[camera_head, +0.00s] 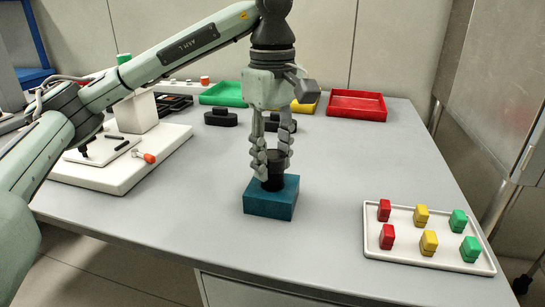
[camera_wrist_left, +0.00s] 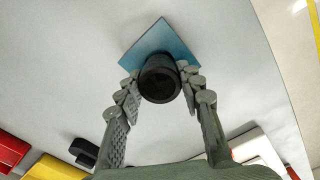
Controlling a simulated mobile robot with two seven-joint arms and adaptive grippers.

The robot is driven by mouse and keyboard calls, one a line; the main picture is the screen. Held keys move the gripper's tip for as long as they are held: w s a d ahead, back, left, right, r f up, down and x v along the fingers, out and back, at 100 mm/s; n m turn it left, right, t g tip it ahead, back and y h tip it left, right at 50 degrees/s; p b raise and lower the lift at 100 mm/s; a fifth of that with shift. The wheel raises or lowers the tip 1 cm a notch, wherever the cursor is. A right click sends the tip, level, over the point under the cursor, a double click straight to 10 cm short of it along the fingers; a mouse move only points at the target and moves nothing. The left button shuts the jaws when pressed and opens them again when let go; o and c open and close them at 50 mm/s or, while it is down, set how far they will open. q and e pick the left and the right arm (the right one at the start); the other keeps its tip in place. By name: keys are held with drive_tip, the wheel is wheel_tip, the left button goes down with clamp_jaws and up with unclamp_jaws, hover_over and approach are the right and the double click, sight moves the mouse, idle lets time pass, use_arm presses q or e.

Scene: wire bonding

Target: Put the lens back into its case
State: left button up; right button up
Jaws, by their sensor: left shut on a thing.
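The lens is a black cylinder (camera_head: 274,171). It stands upright at the teal case (camera_head: 270,204), a block on the table's front middle. In the left wrist view the lens (camera_wrist_left: 160,79) shows its round dark end over the teal case (camera_wrist_left: 163,40). My left gripper (camera_head: 273,165) points straight down with its fingers on both sides of the lens, shut on it. The lens's lower end meets the case's top; how deep it sits in the case I cannot tell. My right gripper is in neither view.
A white tray (camera_head: 375,255) with several red, yellow and green blocks lies at the front right. Green (camera_head: 222,94), yellow and red (camera_head: 357,104) bins stand at the back. Black parts (camera_head: 220,117) stand mid-table. A white fixture (camera_head: 120,170) is at left. The table around the case is clear.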

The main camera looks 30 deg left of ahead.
sight(273, 154)
use_arm(q)
drive_tip(key=shift+f+b, duration=1.2)
drive_tip(key=shift+f, duration=0.15)
idle(0.3)
drive_tip(key=o, duration=1.3)
wheel_tip(273, 154, up, 12)
